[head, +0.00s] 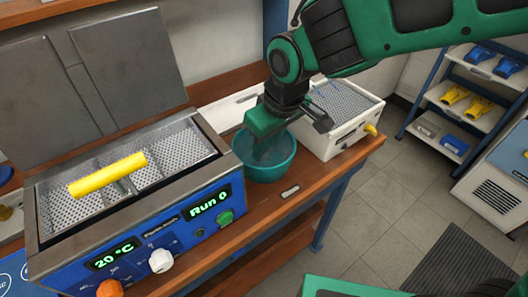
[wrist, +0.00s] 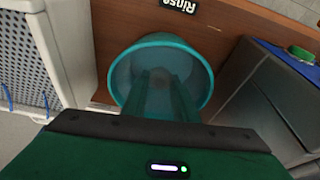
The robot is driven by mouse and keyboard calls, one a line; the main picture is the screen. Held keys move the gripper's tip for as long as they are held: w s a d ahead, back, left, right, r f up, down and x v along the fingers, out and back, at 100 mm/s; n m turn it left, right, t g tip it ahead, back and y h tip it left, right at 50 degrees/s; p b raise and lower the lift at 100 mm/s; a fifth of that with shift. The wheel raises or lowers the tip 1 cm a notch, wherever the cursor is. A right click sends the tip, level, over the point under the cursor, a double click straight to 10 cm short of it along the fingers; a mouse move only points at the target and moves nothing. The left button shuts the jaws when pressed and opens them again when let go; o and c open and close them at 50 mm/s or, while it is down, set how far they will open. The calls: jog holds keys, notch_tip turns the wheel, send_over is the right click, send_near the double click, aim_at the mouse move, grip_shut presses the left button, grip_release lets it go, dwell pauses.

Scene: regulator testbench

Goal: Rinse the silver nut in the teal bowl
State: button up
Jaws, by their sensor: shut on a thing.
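The teal bowl (head: 264,175) stands on the wooden bench, between the blue bath machine and a white box; it also shows in the wrist view (wrist: 206,75). My gripper (head: 268,152) points down into the bowl, with its fingers inside the rim. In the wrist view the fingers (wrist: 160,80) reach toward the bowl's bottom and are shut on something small. It is probably the silver nut, but the fingers and the bowl's shade leave only a faint greyish patch between the tips. I cannot tell whether it touches the bowl's bottom.
The blue bath machine (head: 160,245) reads 20 °C and Run 0, with a yellow handle (head: 107,174) over its mesh basket. The white box (head: 338,140) with a perforated top stands close right of the bowl. A "Rinse" label (wrist: 178,5) lies by the bowl near the bench edge.

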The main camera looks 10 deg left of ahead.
aim_at(266, 152)
jog(key=shift+f, duration=0.35)
dwell(0.8)
jog(key=shift+r, duration=3.75)
jog(key=shift+r, duration=2)
